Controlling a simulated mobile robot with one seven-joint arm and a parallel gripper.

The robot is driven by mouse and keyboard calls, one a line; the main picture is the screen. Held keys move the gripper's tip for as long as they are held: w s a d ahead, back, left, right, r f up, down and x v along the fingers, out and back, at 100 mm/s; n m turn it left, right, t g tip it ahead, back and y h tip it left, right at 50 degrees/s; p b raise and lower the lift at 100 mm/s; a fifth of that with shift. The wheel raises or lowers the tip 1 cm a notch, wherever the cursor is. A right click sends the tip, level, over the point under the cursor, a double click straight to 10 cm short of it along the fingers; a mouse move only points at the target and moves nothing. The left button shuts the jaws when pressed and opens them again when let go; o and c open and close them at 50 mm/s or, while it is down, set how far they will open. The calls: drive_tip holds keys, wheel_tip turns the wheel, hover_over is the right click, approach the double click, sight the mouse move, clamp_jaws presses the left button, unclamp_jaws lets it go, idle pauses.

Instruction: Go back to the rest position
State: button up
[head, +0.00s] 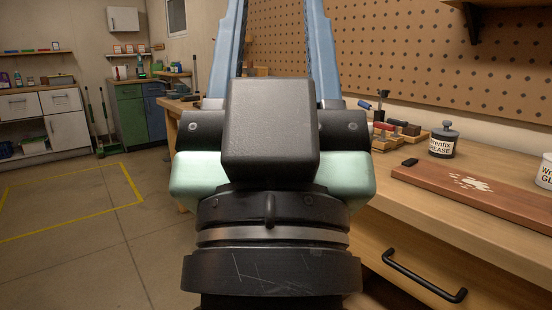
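My gripper (276,20) fills the middle of the head view, seen from behind. Its two blue fingers point away and up, with a wide gap between them. It looks open, and I see nothing held in the gap. The fingertips are cut off by the top edge of the picture. The dark wrist and pale green gripper body hide part of the workbench (440,180) behind them.
On the bench at right are a brown board (470,195) with a pale smear, a grease jar (443,140), a white tub (545,172) and several hand tools (385,125). A drawer handle (424,276) sticks out below. Floor (75,240) at left is clear.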

wheel_tip(320, 180, up, 38)
drive_tip(key=s+p, duration=0.1)
drive_tip(key=p, duration=3.6)
drive_tip(key=shift+r+t+p, duration=0.25)
drive_tip(key=shift+t+p, duration=0.05)
drive_tip(key=shift+p, duration=0.05)
